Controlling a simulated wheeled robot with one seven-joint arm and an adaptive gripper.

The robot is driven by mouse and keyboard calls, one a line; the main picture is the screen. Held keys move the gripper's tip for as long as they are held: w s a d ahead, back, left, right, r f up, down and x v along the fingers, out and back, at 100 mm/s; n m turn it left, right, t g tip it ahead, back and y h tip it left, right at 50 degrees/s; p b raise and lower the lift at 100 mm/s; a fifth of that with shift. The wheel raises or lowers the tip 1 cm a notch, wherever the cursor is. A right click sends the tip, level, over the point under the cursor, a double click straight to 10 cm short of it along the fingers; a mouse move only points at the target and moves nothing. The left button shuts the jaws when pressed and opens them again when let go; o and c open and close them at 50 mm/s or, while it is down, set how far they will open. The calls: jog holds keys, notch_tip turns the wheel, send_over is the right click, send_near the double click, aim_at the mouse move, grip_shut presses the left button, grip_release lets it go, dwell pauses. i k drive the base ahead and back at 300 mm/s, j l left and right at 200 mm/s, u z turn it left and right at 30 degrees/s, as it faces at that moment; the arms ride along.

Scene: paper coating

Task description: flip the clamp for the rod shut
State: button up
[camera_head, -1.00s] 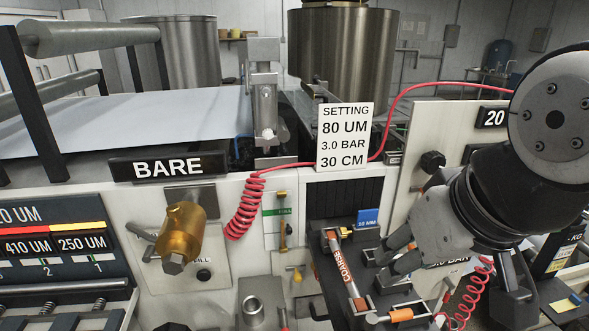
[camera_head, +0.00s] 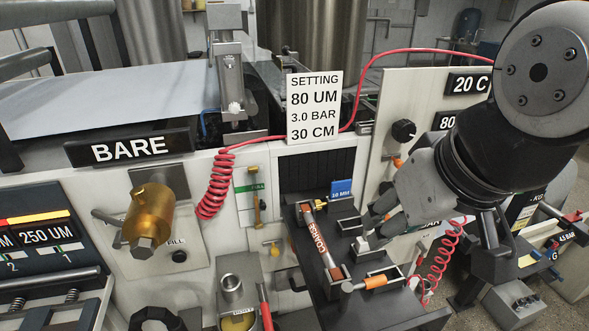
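The rod (camera_head: 323,243), labelled COARSE, lies on a dark bench in the head view, its ends in small dark holders. An orange-handled lever (camera_head: 376,281) lies at the rod's near end, beside a metal joint; it looks like part of the clamp. Whether the clamp is fully open cannot be told. My gripper (camera_head: 367,226) is just right of the rod, behind the orange handle and apart from it. Its two fingers point left and down with a gap between them, and nothing is seen held. The fingertips are small and partly unclear.
A blue tag (camera_head: 341,188) stands behind the rod. A red coiled hose (camera_head: 446,263) hangs right of the bench. The dark bench top (camera_head: 372,314) is bare in front of the orange handle.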

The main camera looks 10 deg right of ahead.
aim_at(347, 288)
jog(key=k+l+u, duration=0.1)
jog(key=k+j, duration=0.1)
jog(key=j, duration=0.75)
jog(key=k+j+z, duration=0.1)
jog(key=j, duration=0.3)
jog(key=k+j, duration=0.15)
jog(key=j, duration=0.3)
